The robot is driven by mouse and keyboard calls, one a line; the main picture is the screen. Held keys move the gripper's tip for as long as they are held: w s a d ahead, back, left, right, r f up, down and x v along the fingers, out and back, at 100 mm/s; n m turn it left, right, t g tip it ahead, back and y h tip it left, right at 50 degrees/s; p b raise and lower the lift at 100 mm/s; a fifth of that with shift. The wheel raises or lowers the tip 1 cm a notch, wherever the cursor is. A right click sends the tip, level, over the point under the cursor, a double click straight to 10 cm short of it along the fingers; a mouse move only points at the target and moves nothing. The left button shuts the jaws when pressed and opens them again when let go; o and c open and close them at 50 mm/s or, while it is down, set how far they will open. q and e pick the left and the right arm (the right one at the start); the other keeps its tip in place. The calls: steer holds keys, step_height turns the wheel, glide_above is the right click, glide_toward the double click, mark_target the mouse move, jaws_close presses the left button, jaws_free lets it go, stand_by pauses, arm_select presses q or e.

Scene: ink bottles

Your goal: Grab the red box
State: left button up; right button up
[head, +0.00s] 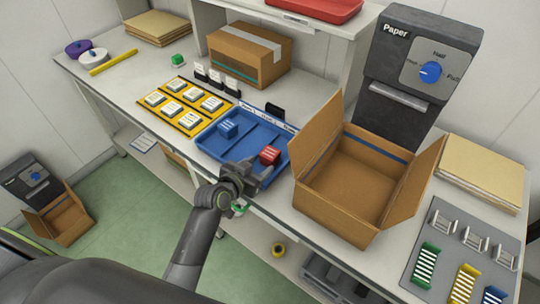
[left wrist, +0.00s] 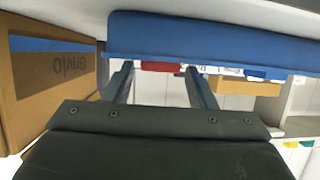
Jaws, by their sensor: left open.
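The red box (head: 270,155) is a small block in the front right part of the blue divided tray (head: 262,131) on the workbench. My left gripper (head: 262,172) is open and empty at the tray's front edge, just short of the red box. In the left wrist view, the two fingers (left wrist: 160,88) are apart. A strip of the red box (left wrist: 160,66) shows between them, past the blue tray wall (left wrist: 210,42), which hides most of it. That view appears upside down. My right gripper is not in view.
A blue box (head: 228,129) sits in the tray's left part. A large open cardboard box (head: 345,190) stands close right of the tray and shows beside my fingers in the left wrist view (left wrist: 50,75). A yellow board with labelled tiles (head: 183,128) lies to the left.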

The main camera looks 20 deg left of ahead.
mark_target(265, 159)
arm_select(q)
steer(key=shift+w+d, duration=0.15)
steer(key=shift+w, duration=0.25)
steer(key=shift+p+x, duration=0.75)
steer(key=shift+x, duration=1.45)
steer(key=shift+r, duration=0.1)
steer(key=shift+c, duration=0.4)
steer(key=c, duration=0.6)
steer(key=shift+o, duration=0.2)
